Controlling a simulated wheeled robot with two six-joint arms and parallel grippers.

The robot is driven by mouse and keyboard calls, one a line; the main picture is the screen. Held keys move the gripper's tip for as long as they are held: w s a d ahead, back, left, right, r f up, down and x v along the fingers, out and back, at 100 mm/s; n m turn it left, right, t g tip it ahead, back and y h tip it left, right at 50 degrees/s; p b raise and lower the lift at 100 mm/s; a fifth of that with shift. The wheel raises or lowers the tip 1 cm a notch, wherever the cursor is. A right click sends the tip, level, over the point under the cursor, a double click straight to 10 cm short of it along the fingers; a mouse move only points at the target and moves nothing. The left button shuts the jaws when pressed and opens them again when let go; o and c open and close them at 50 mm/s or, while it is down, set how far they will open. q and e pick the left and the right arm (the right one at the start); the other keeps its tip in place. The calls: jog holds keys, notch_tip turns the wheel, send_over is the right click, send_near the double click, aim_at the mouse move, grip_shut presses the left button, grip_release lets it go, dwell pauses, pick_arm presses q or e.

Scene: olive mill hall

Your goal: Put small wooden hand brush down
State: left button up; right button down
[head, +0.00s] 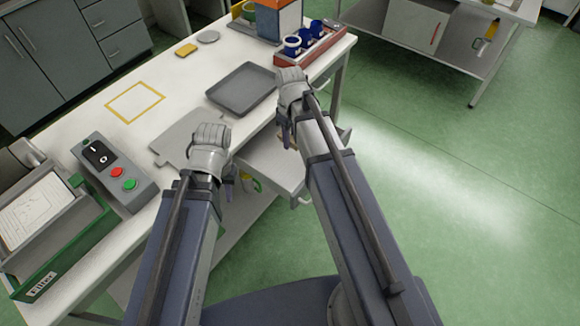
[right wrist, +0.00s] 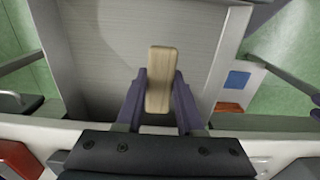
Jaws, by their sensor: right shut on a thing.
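The small wooden hand brush (right wrist: 161,78) is a pale wooden block in the right wrist view. My right gripper (right wrist: 160,105) is shut on it, with a dark finger on each side. Below it is the grey floor of an open drawer or tray-like space (right wrist: 105,40); I cannot tell whether the brush touches it. In the head view my right gripper (head: 288,135) is over the open drawer (head: 268,165) at the table's front, and its hand hides the brush. My left gripper (head: 229,182) is by the front edge of the table; its jaws are mostly hidden.
The white table (head: 85,120) bears a yellow outlined square (head: 135,102), a dark tray (head: 242,88), a grey board (head: 180,138) and a control box (head: 115,172). A green crate (head: 85,245) stands near left, a red crate (head: 325,46) with blue mugs at back. Floor at right is clear.

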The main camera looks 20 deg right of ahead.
jog(key=b, duration=0.6)
send_over(290, 163)
jog(key=shift+f, duration=3.15)
notch_tip(290, 163, down, 4)
jog(key=b, duration=0.4)
jog(key=shift+r, duration=0.2)
jog(key=shift+f, duration=0.15)
jog(key=c, duration=0.5)
grip_release()
jog(key=shift+c, duration=0.2)
notch_tip(290, 163, up, 12)
jog(key=p, duration=1.2)
jog(key=shift+r, duration=0.2)
